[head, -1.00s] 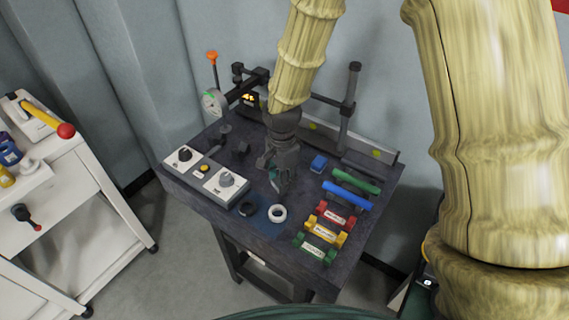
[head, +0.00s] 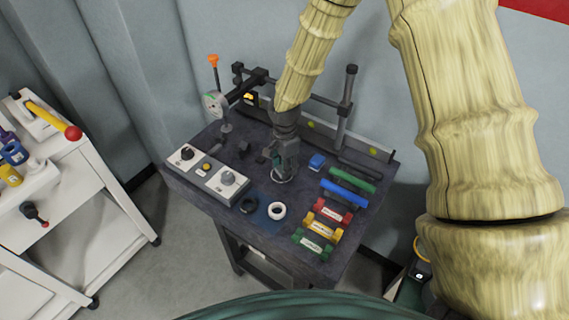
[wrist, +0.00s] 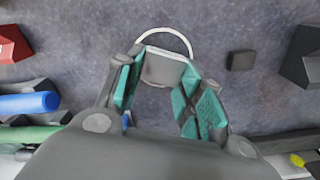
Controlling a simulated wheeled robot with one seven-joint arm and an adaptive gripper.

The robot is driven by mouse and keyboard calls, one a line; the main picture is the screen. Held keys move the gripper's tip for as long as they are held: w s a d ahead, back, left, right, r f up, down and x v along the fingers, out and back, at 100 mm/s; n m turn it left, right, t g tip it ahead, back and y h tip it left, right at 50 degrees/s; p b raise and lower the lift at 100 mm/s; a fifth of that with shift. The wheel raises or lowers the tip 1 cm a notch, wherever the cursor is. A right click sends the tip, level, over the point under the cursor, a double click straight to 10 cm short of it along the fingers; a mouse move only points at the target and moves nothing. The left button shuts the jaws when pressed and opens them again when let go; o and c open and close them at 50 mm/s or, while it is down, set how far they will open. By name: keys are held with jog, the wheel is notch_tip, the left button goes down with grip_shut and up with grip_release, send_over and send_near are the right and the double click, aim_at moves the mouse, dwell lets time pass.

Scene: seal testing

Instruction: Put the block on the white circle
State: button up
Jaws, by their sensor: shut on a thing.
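My gripper (head: 284,168) points down over the middle of the dark table. In the wrist view its teal-padded fingers (wrist: 158,92) are shut on a grey block (wrist: 162,68) with a pale edge. The white circle (wrist: 179,33) is a thin outline on the tabletop; its arc shows just beyond the block. In the head view the circle's front rim (head: 284,182) shows around the gripper's tip. The block is over or within the circle; its underside and any gap to the table are hidden. The fingers hide the block in the head view.
A white ring (head: 277,211) and a black ring (head: 248,205) lie in front. Red, yellow and green holders (head: 324,226), blue and green bars and a small blue block (head: 317,161) are to the right. A control box (head: 228,182) and a small dark block (head: 242,147) are left.

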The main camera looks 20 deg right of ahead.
jog(key=shift+f, duration=0.15)
jog(key=o, duration=1.2)
jog(key=shift+c, duration=0.2)
notch_tip(320, 180, up, 12)
jog(key=b, duration=0.3)
jog(key=shift+b, duration=0.35)
jog(key=shift+s, duration=0.1)
